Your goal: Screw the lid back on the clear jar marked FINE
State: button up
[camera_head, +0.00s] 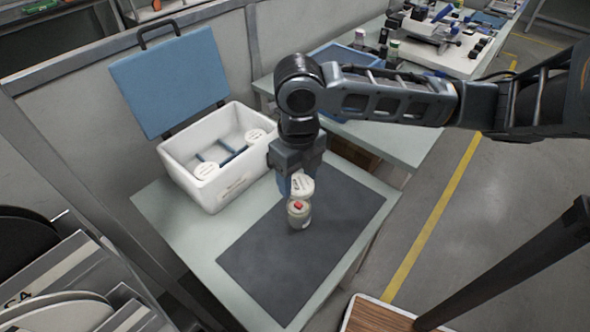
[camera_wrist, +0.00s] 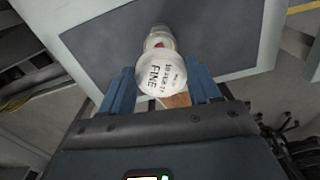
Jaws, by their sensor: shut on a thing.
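My gripper (camera_head: 297,179) is shut on a round white lid (camera_head: 304,187). In the wrist view, the lid (camera_wrist: 160,75) sits between the two blue fingers, and its printed face reads FINE with smaller lettering. The lid looks tilted. The clear jar (camera_head: 299,218) stands upright on the dark mat (camera_head: 262,262), with pale contents and something red at its top. The lid is just above and behind the jar in the head view; whether they touch I cannot tell. In the wrist view the lid partly hides the jar (camera_wrist: 159,34), and any marking on it is not readable.
An open white box (camera_head: 214,197) with a blue lid (camera_head: 169,82) stands at the back left of the table. It has blue dividers and white round-topped items (camera_head: 207,171) inside. The mat is clear around the jar. A second bench (camera_head: 405,140) with equipment stands behind.

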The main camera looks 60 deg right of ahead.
aim_at(297, 182)
jog(key=shift+f+b, duration=0.95)
jog(key=shift+f, duration=0.75)
jog(key=shift+f+b, duration=0.65)
jog(key=shift+b, duration=0.05)
jog(key=shift+f+b, duration=0.75)
jog(key=shift+b, duration=0.5)
dwell(1.2)
jog(key=shift+d+m+p, duration=0.1)
jog(key=shift+m+p, duration=0.4)
jog(key=shift+m, duration=1.5)
jog(key=shift+r+m, duration=0.1)
jog(key=shift+m, duration=0.5)
jog(key=shift+s+d+m+p, duration=0.1)
jog(key=shift+m+p, duration=0.4)
jog(key=shift+m, duration=0.9)
